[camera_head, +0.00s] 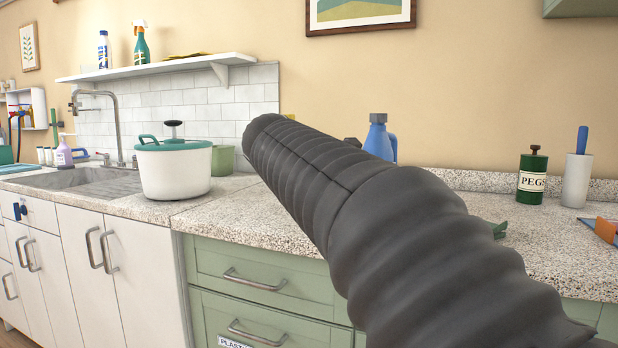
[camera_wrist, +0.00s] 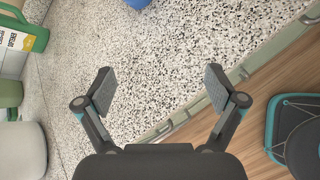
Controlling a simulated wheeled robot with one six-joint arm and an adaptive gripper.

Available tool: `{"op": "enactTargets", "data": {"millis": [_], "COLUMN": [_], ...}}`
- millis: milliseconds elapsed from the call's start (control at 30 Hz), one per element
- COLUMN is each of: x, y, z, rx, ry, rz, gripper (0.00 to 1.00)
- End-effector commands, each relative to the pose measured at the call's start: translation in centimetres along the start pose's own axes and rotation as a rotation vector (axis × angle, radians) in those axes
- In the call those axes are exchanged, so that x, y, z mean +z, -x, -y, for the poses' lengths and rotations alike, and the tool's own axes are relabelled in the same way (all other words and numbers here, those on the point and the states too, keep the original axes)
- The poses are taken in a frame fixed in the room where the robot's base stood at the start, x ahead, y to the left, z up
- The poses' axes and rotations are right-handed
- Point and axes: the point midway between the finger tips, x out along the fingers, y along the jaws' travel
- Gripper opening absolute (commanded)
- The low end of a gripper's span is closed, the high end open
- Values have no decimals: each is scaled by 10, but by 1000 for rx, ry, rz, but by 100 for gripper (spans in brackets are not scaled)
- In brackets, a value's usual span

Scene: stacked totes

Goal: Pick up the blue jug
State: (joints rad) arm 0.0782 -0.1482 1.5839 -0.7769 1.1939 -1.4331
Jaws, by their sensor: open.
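The blue jug (camera_head: 380,138) stands on the speckled counter behind my arm in the head view. Its grey cap and upper part show, and its lower part is hidden by my arm. In the wrist view only a small blue piece, likely the jug (camera_wrist: 137,3), shows at the top edge. My gripper (camera_wrist: 160,86) is open and empty above the counter, near its front edge, with the blue piece beyond the fingertips. My arm hides most of the gripper in the head view.
A white pot with a teal lid (camera_head: 174,168) and a green container (camera_head: 222,161) stand left, by the sink (camera_head: 80,180). A green PEGS tin (camera_head: 532,176) and white crock (camera_head: 577,180) stand right. A green labelled container (camera_wrist: 38,40) shows in the wrist view.

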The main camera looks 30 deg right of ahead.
Motion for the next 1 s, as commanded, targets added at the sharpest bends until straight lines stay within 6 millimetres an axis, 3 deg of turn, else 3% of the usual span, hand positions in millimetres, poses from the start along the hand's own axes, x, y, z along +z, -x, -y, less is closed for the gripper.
{"op": "enactTargets", "data": {"millis": [33, 100, 300, 467, 800, 1000], "x": [15, 36, 74, 86, 105, 112], "y": [-6, -9, -12, -17, -71, -91], "z": [-19, -39, -72, -79, -78, -78], "rx": [-6, -21, -80, -104, -106, -104], "ry": [97, 227, 465, 526, 528, 527], "rz": [59, 136, 276, 311, 312, 310], "gripper": [94, 94, 94, 94, 94, 94]}}
